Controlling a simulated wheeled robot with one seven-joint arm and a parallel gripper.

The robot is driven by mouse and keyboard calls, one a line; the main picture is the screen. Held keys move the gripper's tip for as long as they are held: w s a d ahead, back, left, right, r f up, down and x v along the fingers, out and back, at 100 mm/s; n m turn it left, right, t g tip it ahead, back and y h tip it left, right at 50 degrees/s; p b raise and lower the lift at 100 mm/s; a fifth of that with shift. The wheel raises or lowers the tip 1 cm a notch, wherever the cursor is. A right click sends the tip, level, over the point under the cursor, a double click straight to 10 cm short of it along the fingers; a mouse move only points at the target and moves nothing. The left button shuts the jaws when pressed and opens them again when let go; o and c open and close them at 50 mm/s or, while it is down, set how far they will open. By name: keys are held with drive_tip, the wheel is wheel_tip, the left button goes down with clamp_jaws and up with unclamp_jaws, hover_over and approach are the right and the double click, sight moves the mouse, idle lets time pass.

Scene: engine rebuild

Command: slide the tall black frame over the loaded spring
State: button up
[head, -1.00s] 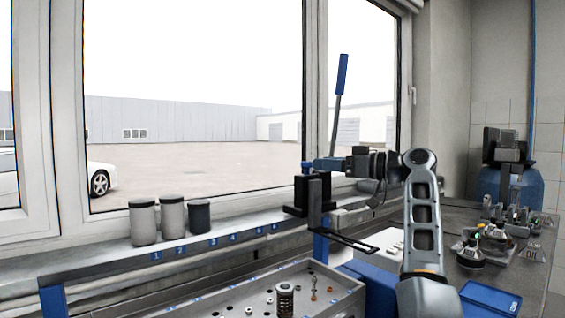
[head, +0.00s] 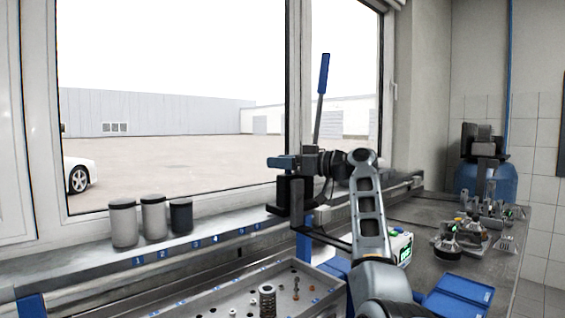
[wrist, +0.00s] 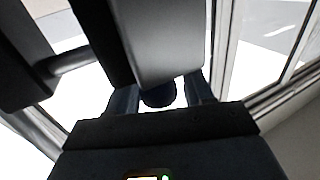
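The tall black frame (head: 297,200) stands upright near the windowsill. Its black foot reaches forward to the right. Its blue knob sat on top in the earlier head view and is now hidden behind my fingers there. My gripper (head: 282,162) is level with the frame's top. In the wrist view the dark blue round knob (wrist: 158,95) lies between the two fingers of my gripper (wrist: 160,96), with light gaps on both sides, so it is not clasped. The coiled spring (head: 267,300) stands upright in the grey tray, well below and in front of the frame.
The grey tray (head: 180,309) holds small parts around the spring. Three canisters (head: 153,216) stand on the sill at left. A blue-handled lever (head: 322,75) rises behind my gripper. Blue boxes (head: 458,296) and several metal parts (head: 480,222) sit on the bench at right.

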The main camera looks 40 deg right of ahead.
clamp_jaws()
idle(0.3)
drive_tip(key=shift+a, duration=0.4)
drive_tip(key=a+b, duration=0.3)
drive_tip(key=a, duration=1.7)
drive_tip(key=shift+s+a, duration=0.2)
drive_tip(key=shift+s, duration=0.2)
drive_tip(key=shift+r, duration=0.1)
drive_tip(key=shift+o, duration=0.7)
unclamp_jaws()
